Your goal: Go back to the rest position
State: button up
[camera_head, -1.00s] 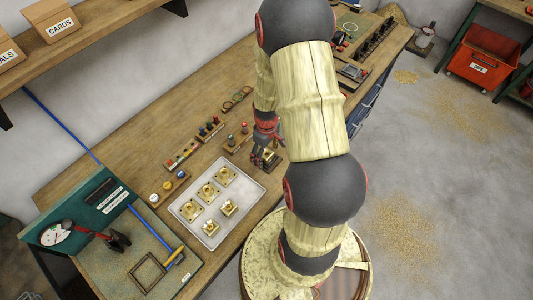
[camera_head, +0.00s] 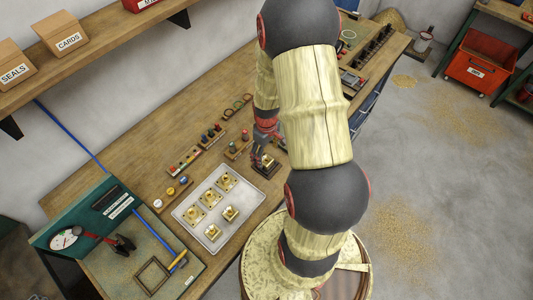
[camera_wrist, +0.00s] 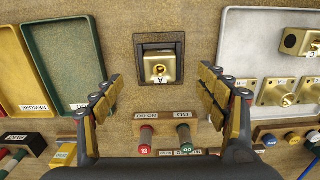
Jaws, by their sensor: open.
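My gripper (camera_head: 265,140) is open and empty above the workbench, with its two fingers spread wide in the wrist view (camera_wrist: 161,84). A brass part (camera_wrist: 160,63) with a round bore and a small white tag marked with a letter sits in a dark square fixture (camera_wrist: 140,47), between and beyond the fingertips. In the head view the same brass part (camera_head: 267,161) sits in its fixture just below the gripper, apart from it. My arm hides part of the bench.
A pale tray (camera_head: 184,213) holds several brass parts, left of the fixture. Wooden gauge blocks (camera_wrist: 158,128) with red and green handles stand close by. Green (camera_wrist: 99,62) and yellow (camera_wrist: 20,108) trays lie left in the wrist view. A shelf (camera_head: 100,55) overhangs the bench.

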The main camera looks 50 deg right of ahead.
jog(key=shift+r+p, duration=0.4)
jog(key=shift+r, duration=0.35)
jog(key=shift+f, duration=0.1)
jog(key=shift+s+m, duration=0.1)
jog(key=shift+m, duration=0.2)
jog(key=shift+m+g+y, duration=0.4)
jog(key=shift+m+g, duration=0.2)
jog(key=shift+m, duration=0.3)
jog(key=s+a, duration=0.2)
jog(key=s, duration=0.1)
jog(key=shift+s+a, duration=0.2)
jog(key=s+a+r+t+b, duration=0.2)
jog(key=a+r+t+b, duration=0.1)
jog(key=a+r+b, duration=0.4)
jog(key=s+a+r+n+t+b, duration=0.1)
jog(key=s+a+r+t+b, duration=0.1)
jog(key=a+r+b, duration=0.6)
jog(key=a+r+t, duration=0.1)
jog(key=a+r, duration=0.4)
jog(key=r, duration=0.1)
jog(key=shift+a+r+t+h, duration=0.15)
jog(key=shift+t+h, duration=0.25)
